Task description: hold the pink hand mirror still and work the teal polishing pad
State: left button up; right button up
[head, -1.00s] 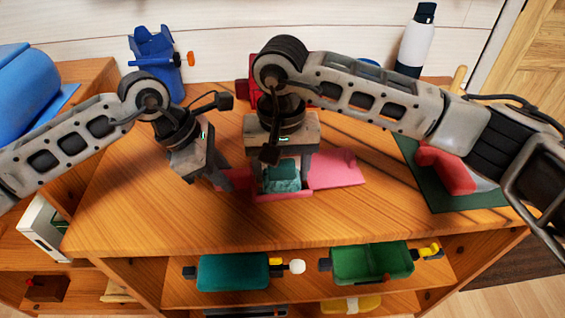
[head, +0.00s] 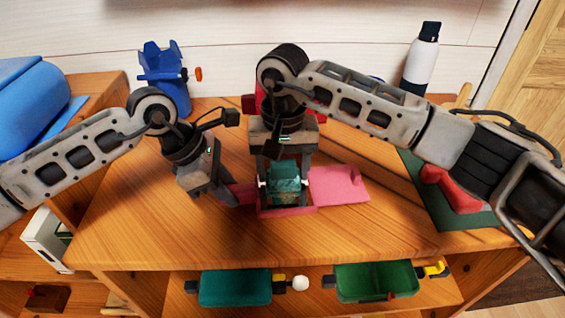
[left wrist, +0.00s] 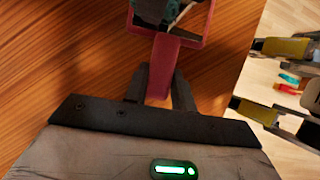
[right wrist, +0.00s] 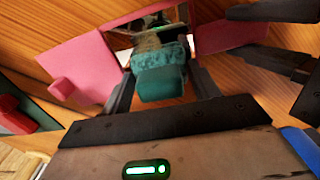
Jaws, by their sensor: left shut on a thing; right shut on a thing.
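The pink hand mirror (head: 340,187) lies on the wooden top, with a flat pink panel to the right and a pink frame around its glass. My left gripper (head: 234,200) is shut on its handle, which shows between the fingers in the left wrist view (left wrist: 160,70). My right gripper (head: 286,200) is shut on the teal polishing pad (head: 286,178) over the framed glass. The pad's body also shows between the fingers in the right wrist view (right wrist: 160,82). I cannot tell whether the pad touches the glass, and the fingers hide part of the frame.
A blue holder (head: 165,75) and a dark-capped white bottle (head: 421,60) stand at the back. A red object (head: 452,190) lies on a green mat (head: 470,220) at right. The front wooden top is clear.

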jog(key=shift+s+d, duration=0.15)
jog(key=shift+s, duration=1.2)
jog(key=shift+s+d, duration=0.1)
jog(key=shift+s, duration=1.25)
notch_tip(320, 180, up, 8)
jog(key=shift+r, duration=0.15)
pick_arm(q)
jog(key=o, duration=1)
jog(key=v, duration=1.2)
